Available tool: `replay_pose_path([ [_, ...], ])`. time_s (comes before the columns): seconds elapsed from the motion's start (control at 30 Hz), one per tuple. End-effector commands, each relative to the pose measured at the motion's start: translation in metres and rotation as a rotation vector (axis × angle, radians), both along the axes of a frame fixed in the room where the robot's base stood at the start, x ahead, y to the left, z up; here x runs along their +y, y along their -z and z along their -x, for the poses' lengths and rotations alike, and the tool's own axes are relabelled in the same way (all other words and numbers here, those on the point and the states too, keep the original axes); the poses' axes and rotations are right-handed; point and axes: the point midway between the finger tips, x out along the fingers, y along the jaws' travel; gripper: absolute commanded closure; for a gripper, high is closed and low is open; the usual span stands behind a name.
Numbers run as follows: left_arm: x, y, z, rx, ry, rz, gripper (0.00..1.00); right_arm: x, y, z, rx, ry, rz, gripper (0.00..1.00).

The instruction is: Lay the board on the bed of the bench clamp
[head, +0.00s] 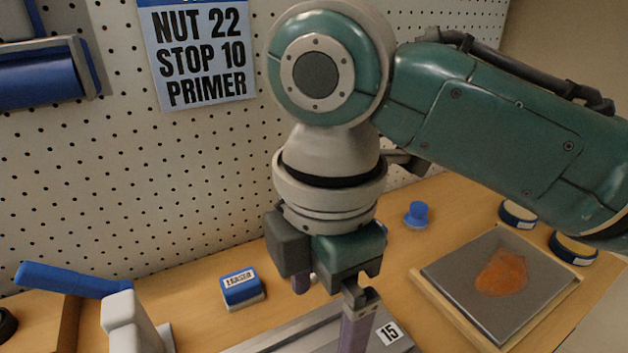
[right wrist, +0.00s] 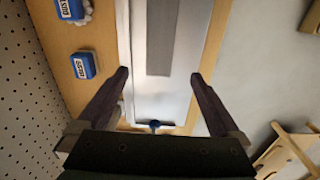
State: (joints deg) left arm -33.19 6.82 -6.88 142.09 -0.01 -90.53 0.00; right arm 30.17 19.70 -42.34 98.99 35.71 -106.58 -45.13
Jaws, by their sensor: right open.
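My right gripper (head: 332,308) points down over the bench in the head view, fingers apart and empty. In the right wrist view its open fingers (right wrist: 159,76) stand either side of a long pale metal surface (right wrist: 146,95) with a darker grey strip (right wrist: 160,40) on it. In the head view a grey metal surface (head: 300,335) lies below the gripper, with a "15" label (head: 389,332) beside it. A blue handle (head: 70,279) and a light grey post (head: 128,325), perhaps of the clamp, are at lower left. I cannot tell which piece is the board. My left gripper is not in view.
A wood-edged tray (head: 455,318) holding a grey plate with an orange patch stands at right. Two round tins (head: 518,215) are behind it. A blue knob-like object (head: 418,214) and a labelled blue block (head: 241,287) stand on the bench. A pegboard (head: 200,190) rises behind.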

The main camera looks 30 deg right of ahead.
Motion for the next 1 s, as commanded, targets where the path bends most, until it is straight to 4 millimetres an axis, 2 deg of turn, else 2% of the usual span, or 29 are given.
replay_pose_path([
  [0.13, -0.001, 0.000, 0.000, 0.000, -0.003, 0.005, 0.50, 0.020, 0.015, 0.027, -0.022, 0.173, -0.106, 0.00],
  [0.27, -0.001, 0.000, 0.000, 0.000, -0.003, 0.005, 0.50, 0.026, 0.022, 0.055, -0.059, 0.502, -0.224, 0.00],
  [0.4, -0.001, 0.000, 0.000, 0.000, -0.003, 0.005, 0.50, 0.000, 0.023, 0.084, -0.109, 0.903, -0.277, 0.00],
  [0.5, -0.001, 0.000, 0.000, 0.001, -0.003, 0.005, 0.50, -0.027, 0.021, 0.103, -0.152, 1.139, -0.270, 0.00],
  [0.6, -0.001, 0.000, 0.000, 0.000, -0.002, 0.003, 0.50, -0.050, 0.018, 0.118, -0.194, 1.297, -0.250, 0.00],
  [0.73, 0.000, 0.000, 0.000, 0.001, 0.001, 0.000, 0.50, -0.066, 0.015, 0.127, -0.228, 1.390, -0.232, 0.00],
  [1.0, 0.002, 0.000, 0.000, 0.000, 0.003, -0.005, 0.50, -0.067, 0.015, 0.128, -0.230, 1.401, -0.230, 0.00],
])
